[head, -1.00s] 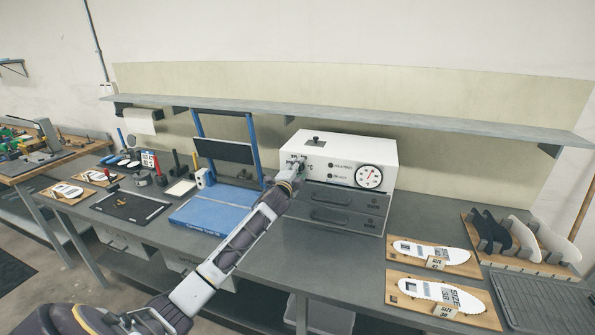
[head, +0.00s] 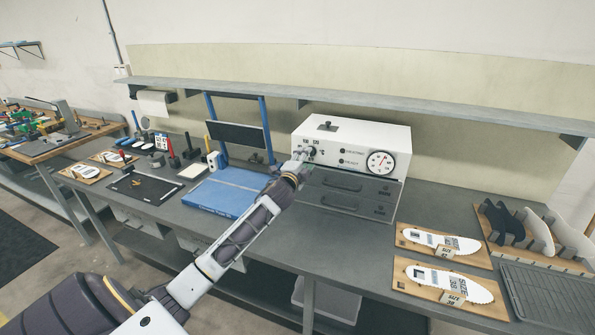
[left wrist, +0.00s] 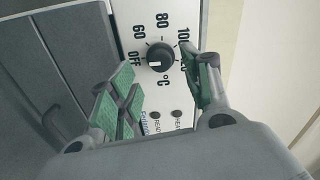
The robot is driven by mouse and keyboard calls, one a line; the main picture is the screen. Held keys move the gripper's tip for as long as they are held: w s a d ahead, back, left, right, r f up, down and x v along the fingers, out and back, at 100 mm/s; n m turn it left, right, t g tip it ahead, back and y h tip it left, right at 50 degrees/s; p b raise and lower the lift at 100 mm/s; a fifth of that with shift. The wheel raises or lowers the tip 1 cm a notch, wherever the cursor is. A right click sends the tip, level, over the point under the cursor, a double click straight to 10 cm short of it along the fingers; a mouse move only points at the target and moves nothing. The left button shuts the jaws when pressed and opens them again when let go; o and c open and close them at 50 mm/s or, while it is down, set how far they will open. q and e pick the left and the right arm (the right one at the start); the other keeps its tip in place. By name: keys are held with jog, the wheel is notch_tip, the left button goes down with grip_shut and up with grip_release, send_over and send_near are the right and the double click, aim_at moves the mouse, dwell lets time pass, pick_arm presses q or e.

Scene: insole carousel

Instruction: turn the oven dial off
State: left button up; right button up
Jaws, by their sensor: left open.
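The white oven (head: 352,133) stands on the bench in the head view. Its dial is at the left of its front panel, mostly covered by my left gripper (head: 303,158). The left wrist view shows the dial (left wrist: 161,57) as a round black knob with a white mark. OFF, 60, 80, 100 and a partly covered higher number surround it. The mark appears on the lower-left side of the knob, near OFF in the picture; its exact setting is hard to tell. My left gripper (left wrist: 163,72) is open, its green-padded fingers either side of the dial, with visible gaps.
The oven has a round gauge (head: 381,162) and dark drawers (head: 345,191) below. A blue press (head: 225,193) stands left of it. Insole boards (head: 440,279) and a rack (head: 540,250) lie to the right. A shelf (head: 340,107) runs above.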

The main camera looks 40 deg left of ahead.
pick_arm(q)
jog(key=v, duration=0.7)
jog(key=shift+s, duration=0.15)
dwell(0.7)
jog(key=shift+f, duration=0.1)
